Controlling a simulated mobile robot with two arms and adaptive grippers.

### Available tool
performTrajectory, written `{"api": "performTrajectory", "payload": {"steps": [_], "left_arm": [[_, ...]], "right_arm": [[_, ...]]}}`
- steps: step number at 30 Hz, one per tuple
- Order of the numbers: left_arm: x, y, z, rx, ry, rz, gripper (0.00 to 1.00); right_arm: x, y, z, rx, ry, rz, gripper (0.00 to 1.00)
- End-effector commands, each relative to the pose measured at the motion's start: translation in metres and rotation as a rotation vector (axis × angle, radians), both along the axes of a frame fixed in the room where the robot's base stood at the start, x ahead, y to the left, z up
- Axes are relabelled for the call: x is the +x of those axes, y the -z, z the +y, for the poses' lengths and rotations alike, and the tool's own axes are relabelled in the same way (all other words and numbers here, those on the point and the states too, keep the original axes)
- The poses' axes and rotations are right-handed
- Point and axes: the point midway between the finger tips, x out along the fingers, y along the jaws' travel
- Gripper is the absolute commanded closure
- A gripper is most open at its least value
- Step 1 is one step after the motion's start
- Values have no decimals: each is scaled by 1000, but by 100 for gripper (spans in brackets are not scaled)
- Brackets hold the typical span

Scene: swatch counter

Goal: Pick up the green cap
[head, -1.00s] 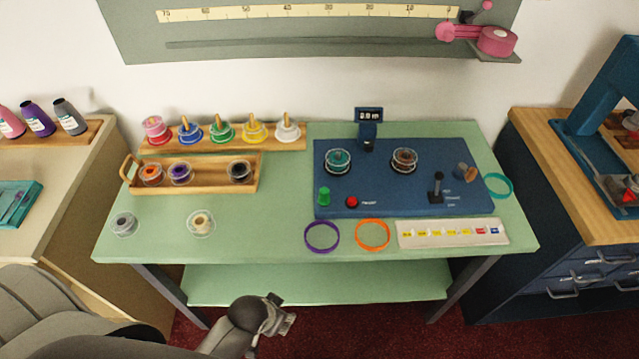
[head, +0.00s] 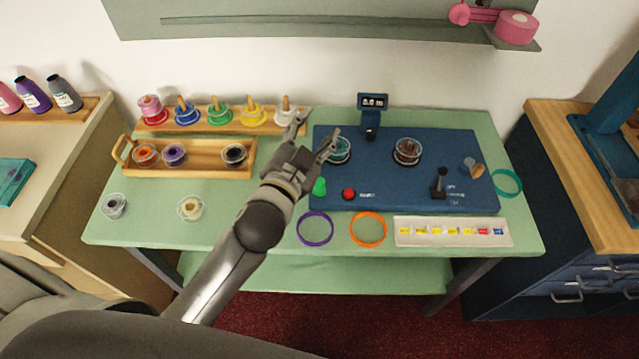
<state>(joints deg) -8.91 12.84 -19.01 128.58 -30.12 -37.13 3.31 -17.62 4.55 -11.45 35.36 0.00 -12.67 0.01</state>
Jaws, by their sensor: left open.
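The green cap (head: 319,187) stands on the front left corner of the blue machine base (head: 400,190), left of a red button (head: 348,194). My left gripper (head: 318,132) is open and empty. In the head view its fingers point away from me, above the left edge of the blue base, farther back than the green cap. The right finger shows close to the teal spool (head: 339,150). I cannot tell its height over the table. My right gripper is not in view.
A small display (head: 373,103) stands behind the base, and a black lever (head: 439,184) rises at its right. Several spools sit on a peg rack (head: 236,123) and in a wooden tray (head: 205,157) at left. Purple (head: 315,228) and orange (head: 368,229) rings lie in front.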

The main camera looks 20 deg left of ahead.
Motion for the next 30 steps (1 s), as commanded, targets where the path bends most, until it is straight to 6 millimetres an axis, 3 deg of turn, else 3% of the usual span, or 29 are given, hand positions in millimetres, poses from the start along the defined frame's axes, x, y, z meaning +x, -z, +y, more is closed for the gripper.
{"api": "performTrajectory", "payload": {"steps": [1,6,10,14,17,22,26,30], "left_arm": [[11,-29,-15,49,52,-117,52],[15,-109,-78,231,259,-485,52],[-2,-147,-132,397,445,-734,52],[-29,-158,-184,586,657,-946,52],[-51,-148,-217,749,837,-1077,52],[-77,-101,-247,1055,1165,-1214,52],[-81,-50,-242,1310,1435,-1225,52],[-68,2,-207,1595,1725,-1125,52]], "right_arm": [[1,0,0,0,0,-1,60],[5,0,0,0,0,-6,60],[7,0,1,1,0,-10,60],[8,0,1,1,-1,-11,60],[8,0,1,1,-1,-11,60],[8,0,1,1,-1,-12,60],[8,0,1,1,-1,-12,60],[8,0,1,2,0,-12,60]]}}
